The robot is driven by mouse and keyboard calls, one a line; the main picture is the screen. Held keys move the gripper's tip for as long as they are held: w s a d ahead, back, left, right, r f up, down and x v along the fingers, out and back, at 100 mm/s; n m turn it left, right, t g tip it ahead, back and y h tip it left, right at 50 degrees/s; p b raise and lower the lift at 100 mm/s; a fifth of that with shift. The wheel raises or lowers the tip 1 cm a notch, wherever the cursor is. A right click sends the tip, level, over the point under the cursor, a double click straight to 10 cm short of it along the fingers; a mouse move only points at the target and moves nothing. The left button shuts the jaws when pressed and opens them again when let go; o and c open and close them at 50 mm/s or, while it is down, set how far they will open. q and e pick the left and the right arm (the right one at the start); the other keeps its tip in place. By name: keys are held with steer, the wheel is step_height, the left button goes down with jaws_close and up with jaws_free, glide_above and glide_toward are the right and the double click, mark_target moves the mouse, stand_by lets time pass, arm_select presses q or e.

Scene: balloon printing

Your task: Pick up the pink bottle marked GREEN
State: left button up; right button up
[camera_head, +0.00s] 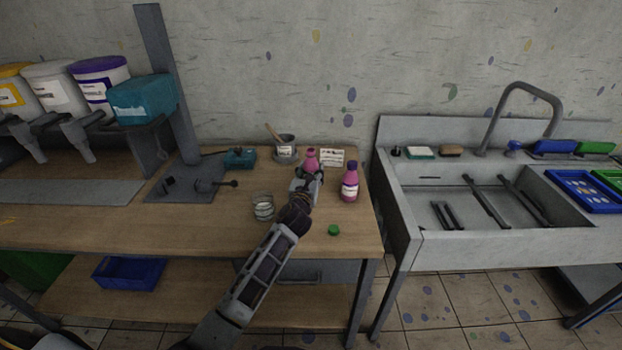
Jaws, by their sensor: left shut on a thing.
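A pink bottle (311,156) stands toward the back right of the wooden table, its lower part and label hidden behind my gripper. My left gripper (309,178) is shut on this bottle, reaching it from the front. I cannot tell whether the bottle is clear of the table. A second pink bottle (349,184) with a white label stands upright just to the right, apart from the gripper. Its label is too small to read. My right gripper is not in view.
A glass beaker (263,206) stands left of my gripper. A small green object (333,230) lies near the table's front edge. A grey cup (285,148) and a white card (332,157) are behind. A sink (470,245) adjoins on the right.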

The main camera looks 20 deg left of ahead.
mark_target(310, 162)
arm_select(q)
step_height(310, 162, up, 5)
steer(key=shift+f+p, duration=0.2)
steer(key=shift+p, duration=0.25)
steer(key=shift+r, duration=0.2)
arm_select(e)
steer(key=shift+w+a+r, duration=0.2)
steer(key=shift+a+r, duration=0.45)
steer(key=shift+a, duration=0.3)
